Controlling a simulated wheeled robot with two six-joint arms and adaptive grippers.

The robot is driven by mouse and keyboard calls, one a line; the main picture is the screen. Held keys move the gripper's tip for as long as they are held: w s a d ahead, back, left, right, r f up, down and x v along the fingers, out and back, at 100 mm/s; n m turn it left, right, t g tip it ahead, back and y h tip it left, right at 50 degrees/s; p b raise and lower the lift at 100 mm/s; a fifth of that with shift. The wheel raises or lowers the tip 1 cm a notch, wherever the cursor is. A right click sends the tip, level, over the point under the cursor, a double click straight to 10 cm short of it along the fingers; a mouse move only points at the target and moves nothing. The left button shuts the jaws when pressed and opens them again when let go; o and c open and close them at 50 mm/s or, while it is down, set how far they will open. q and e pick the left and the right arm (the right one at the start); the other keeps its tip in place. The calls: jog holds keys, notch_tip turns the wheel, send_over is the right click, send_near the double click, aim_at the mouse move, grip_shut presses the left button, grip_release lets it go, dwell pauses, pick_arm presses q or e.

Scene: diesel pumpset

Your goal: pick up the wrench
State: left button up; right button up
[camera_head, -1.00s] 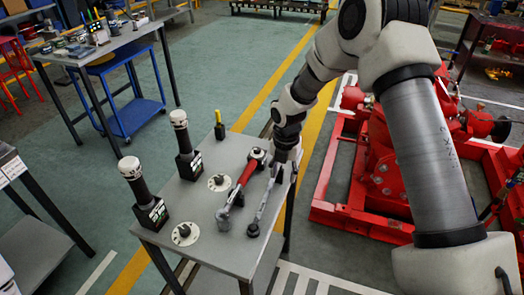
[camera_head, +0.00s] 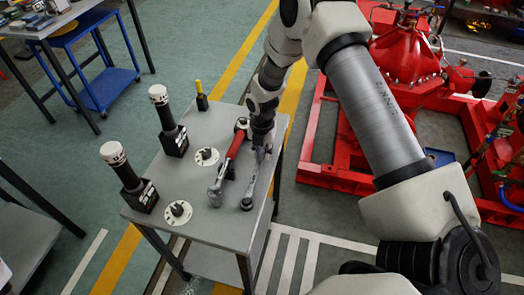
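A slim grey metal wrench (camera_head: 250,186) lies along the right side of the small grey table (camera_head: 225,228). A red-handled tool (camera_head: 233,147) with a grey head lies just left of it. My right gripper (camera_head: 262,146) points down at the far end of the grey wrench, at or just above it. Its fingers are small and dark here, so I cannot tell whether they are open or closed on the wrench. The wrench's far end is partly hidden by the gripper. My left gripper is not in view.
Two black tools with white caps (camera_head: 172,130) (camera_head: 125,178) stand on the table's left side. Two white round discs (camera_head: 206,156) (camera_head: 178,212) and a yellow-topped item (camera_head: 201,96) are also there. A red pumpset frame (camera_head: 335,172) stands on the floor to the right.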

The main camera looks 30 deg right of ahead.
aim_at(263, 152)
jog(key=shift+s, duration=0.1)
grip_shut()
jog(key=shift+w+r, duration=0.1)
jog(key=shift+w, duration=0.1)
jog(key=shift+w+r+b, duration=0.1)
jog(key=shift+r+b, duration=0.3)
jog(key=shift+r, duration=0.2)
jog(key=shift+s+r+b, duration=0.2)
jog(key=shift+r, duration=0.3)
jog(key=shift+s+r+b, duration=0.15)
jog(key=shift+s+r, duration=0.05)
jog(key=shift+r, duration=0.3)
jog(key=s+d+r+b, duration=0.1)
jog(key=s+b, duration=0.4)
jog(key=s, duration=1)
jog(key=shift+s+d+r, duration=0.15)
jog(key=shift+r, duration=0.1)
grip_release()
